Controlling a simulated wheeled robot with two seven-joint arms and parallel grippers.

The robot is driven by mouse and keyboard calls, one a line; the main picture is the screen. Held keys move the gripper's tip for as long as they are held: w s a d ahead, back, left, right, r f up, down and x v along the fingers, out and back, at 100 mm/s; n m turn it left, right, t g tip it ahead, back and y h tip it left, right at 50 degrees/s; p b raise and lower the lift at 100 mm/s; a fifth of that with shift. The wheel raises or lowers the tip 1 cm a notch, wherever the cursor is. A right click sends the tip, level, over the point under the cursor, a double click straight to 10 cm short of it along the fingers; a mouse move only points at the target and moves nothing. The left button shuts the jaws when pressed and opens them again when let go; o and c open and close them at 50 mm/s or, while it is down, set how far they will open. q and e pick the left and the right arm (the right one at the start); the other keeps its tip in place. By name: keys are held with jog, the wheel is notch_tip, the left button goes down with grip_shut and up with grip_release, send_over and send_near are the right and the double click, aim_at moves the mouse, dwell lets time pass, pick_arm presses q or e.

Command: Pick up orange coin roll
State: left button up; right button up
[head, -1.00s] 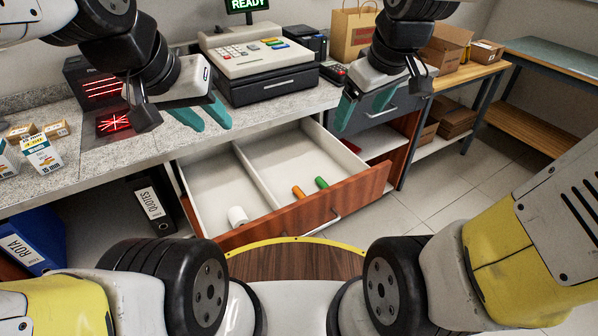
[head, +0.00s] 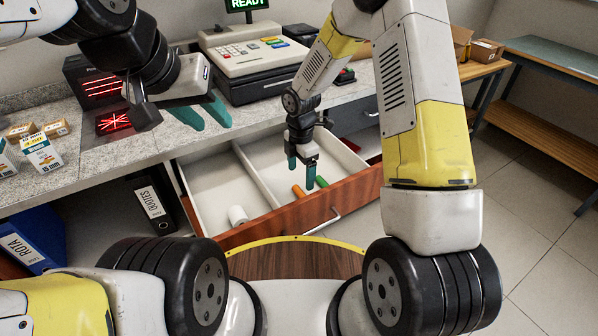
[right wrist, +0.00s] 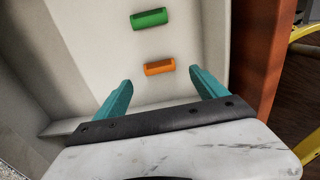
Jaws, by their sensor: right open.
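The orange coin roll (head: 298,191) lies in the right compartment of the open drawer (head: 340,197), near its front. In the right wrist view the orange coin roll (right wrist: 159,67) lies ahead of my right gripper (right wrist: 160,86), between the lines of its two open fingers. A green coin roll (right wrist: 149,19) lies just beyond it, and shows in the head view (head: 321,181). My right gripper (head: 301,175) points down over the compartment, open and empty. Whether its fingertips touch anything cannot be told. My left gripper (head: 208,114) is open and empty above the counter.
The cash register (head: 258,65) stands on the counter behind the drawer. A scanner with red lines (head: 108,95) and small boxes (head: 40,152) are at the left.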

aim_at(300, 191)
jog(key=f, duration=0.7)
jog(key=shift+a, duration=0.2)
jog(key=shift+c, duration=0.4)
jog(key=c, duration=1.5)
jog(key=shift+c, duration=0.2)
